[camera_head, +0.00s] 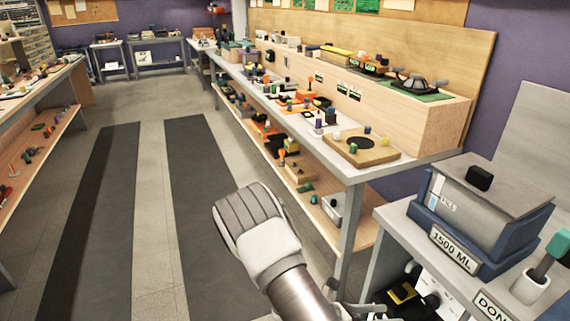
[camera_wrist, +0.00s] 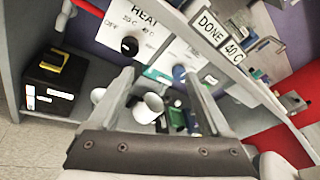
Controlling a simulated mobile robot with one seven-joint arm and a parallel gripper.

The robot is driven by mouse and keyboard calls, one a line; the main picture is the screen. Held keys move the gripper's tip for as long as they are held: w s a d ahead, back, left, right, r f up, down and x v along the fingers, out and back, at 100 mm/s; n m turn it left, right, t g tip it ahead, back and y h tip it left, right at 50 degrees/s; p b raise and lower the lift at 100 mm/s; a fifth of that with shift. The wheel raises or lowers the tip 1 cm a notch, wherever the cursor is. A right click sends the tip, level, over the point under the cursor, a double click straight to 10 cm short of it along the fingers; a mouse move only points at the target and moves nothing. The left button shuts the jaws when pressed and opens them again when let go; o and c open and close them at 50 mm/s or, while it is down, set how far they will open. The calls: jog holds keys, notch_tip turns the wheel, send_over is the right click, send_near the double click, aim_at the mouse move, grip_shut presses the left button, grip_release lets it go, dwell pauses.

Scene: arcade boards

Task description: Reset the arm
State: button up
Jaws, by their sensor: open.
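My gripper (camera_wrist: 160,78) is open in the wrist view, with its two fingers apart and nothing held between them. Beyond the fingers are a white cup (camera_wrist: 148,107) and small bottles, including a blue-capped one (camera_wrist: 179,74), on a grey shelf. A white panel marked HEAT (camera_wrist: 150,35) with black knobs is just past the fingertips. In the head view my arm (camera_head: 265,240) is bent, low at the centre, in front of the long bench. The gripper's fingers are not clear there.
A grey and blue box marked 1500 ML (camera_head: 480,215) stands on the right-hand bench, beside a white cup (camera_head: 528,288) holding a green-handled tool. A long bench (camera_head: 350,172) carries many small parts. A black box (camera_wrist: 55,82) sits at left in the wrist view. The aisle floor (camera_head: 150,200) is clear.

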jog(key=s+a+r+m+t+y+p, duration=0.1)
jog(key=s+a+r+m+y+p, duration=0.1)
jog(key=r+m, duration=0.6)
jog(key=s+a+r+m+t+y+p, duration=0.1)
jog(key=s+a+r+m+y, duration=0.3)
jog(key=r, duration=1.3)
jog(key=s+a+r+m+t+y+p, duration=0.2)
jog(key=s+r+m+y, duration=0.4)
jog(key=r+m+y, duration=0.4)
notch_tip(320, 180, up, 4)
jog(key=a+m+p, duration=0.1)
jog(key=a+m, duration=0.1)
jog(key=m, duration=0.1)
jog(key=shift+s+f+m+p, duration=0.2)
jog(key=shift+m+p, duration=0.1)
jog(key=shift+d, duration=0.15)
